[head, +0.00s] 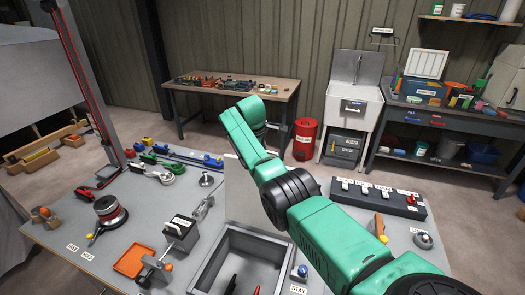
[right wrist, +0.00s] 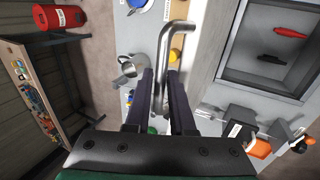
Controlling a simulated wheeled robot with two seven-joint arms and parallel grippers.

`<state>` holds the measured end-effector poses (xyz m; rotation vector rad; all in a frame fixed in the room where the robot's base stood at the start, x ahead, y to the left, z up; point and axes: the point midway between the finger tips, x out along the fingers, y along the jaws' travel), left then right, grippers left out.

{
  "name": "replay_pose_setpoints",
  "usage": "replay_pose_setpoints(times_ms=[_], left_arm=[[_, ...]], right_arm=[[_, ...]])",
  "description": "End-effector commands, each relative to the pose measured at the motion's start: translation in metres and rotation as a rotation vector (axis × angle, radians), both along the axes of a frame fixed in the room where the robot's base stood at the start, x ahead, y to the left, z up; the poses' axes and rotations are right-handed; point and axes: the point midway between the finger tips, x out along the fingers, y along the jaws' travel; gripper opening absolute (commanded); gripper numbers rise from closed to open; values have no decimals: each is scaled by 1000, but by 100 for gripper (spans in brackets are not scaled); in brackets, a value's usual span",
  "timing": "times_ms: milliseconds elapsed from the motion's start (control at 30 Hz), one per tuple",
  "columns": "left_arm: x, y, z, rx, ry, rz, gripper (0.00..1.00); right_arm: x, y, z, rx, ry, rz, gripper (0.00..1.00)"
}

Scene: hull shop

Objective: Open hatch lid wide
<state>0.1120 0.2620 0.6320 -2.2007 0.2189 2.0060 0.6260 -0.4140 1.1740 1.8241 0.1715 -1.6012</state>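The hatch lid (head: 238,190) is a pale panel standing up at the back edge of the grey open hatch box (head: 205,267) in the head view. My right arm partly covers it. In the right wrist view the lid (right wrist: 212,35) is a pale strip beside the hatch box (right wrist: 226,50), with a bent metal bar handle (right wrist: 166,45). My right gripper (right wrist: 161,78) has its two dark fingers closed around the handle, one on each side. In the head view its fingers are hidden behind my green arm. My left gripper is in neither view.
A red and a black tool lie inside the hatch box. An orange tray (head: 134,261), a caliper-like clamp (head: 153,272) and a sander (head: 108,212) are to its left. A switch strip (head: 378,196) and a metal cup (right wrist: 131,70) are near the arm. A red bin (head: 304,139) stands behind.

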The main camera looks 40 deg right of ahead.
Motion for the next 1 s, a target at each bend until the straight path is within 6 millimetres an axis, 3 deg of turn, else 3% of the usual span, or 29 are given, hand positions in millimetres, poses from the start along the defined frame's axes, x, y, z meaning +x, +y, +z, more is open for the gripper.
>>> replay_pose_setpoints(times_ms=[567, 767, 1000], left_arm=[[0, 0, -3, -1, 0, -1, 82], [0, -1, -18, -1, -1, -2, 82], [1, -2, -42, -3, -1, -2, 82]], right_arm=[[0, 1, 4, -2, -5, 1, 44], [-6, 11, 30, -3, -9, 2, 44], [-21, 32, 85, -1, -7, 2, 44]])
